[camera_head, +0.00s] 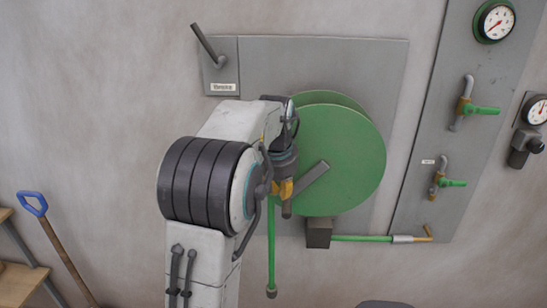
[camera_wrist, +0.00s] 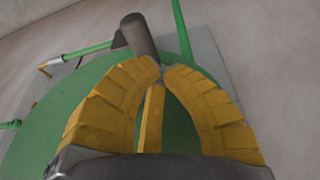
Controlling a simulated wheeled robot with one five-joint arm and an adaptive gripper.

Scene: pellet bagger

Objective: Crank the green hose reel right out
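The green hose reel (camera_head: 345,150) is a large round disc on the grey wall plate; my arm hides part of its left side. A flat grey crank arm (camera_head: 313,180) runs from near its middle down-left to a short dark handle (camera_head: 287,209). My gripper (camera_head: 287,189) has yellow fingers and is at the handle, left of the reel's middle. In the wrist view, the gripper (camera_wrist: 162,68) has its fingertips drawn close together around the base of the grey handle (camera_wrist: 139,36), whose free end sticks out beyond them. The exact contact is partly hidden by the fingers.
A green hose (camera_head: 271,245) hangs below my gripper. A grey lever (camera_head: 207,45) is at the plate's top left. Gauges (camera_head: 495,22) and green-handled valves (camera_head: 482,110) are on the right panel. A blue-handled shovel (camera_head: 33,204) leans at the left.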

